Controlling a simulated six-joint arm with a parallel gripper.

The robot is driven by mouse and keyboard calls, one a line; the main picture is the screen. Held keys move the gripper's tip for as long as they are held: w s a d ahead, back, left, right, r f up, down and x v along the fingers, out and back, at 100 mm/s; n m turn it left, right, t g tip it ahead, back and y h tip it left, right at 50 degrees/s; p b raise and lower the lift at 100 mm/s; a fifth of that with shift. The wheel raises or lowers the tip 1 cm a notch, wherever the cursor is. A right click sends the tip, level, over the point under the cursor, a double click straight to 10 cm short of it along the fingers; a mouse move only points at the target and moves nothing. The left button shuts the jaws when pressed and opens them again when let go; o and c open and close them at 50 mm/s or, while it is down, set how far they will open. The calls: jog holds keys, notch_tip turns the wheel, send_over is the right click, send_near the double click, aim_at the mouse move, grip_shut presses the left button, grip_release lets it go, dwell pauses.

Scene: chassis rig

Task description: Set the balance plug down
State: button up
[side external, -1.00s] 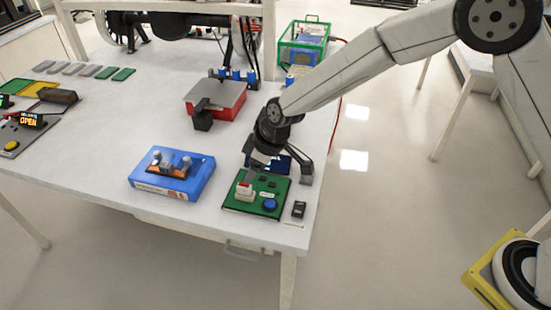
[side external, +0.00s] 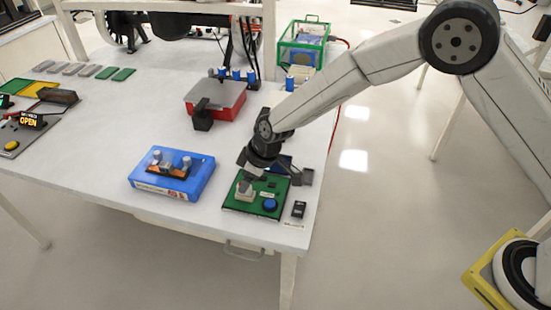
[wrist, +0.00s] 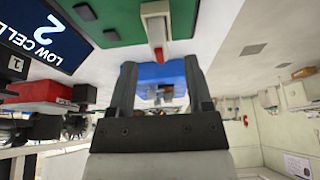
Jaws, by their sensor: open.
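A green board (side external: 273,188) lies at the front right corner of the table. A small cream block (side external: 245,195) stands on the board's left part. In the wrist view, the cream block (wrist: 155,10) carries a red piece (wrist: 157,51), which looks like the balance plug; it is apart from my fingers.
A dark display (wrist: 38,32) reading "2 LOW CELL" stands at the board's back edge. A blue button (side external: 269,205) is on the board, and a small black device (side external: 299,209) beside it. A blue case (side external: 150,187) lies to the left, a red box (side external: 228,105) behind. White table between is clear.

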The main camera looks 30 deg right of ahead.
jog(key=shift+x, duration=1.65)
grip_shut()
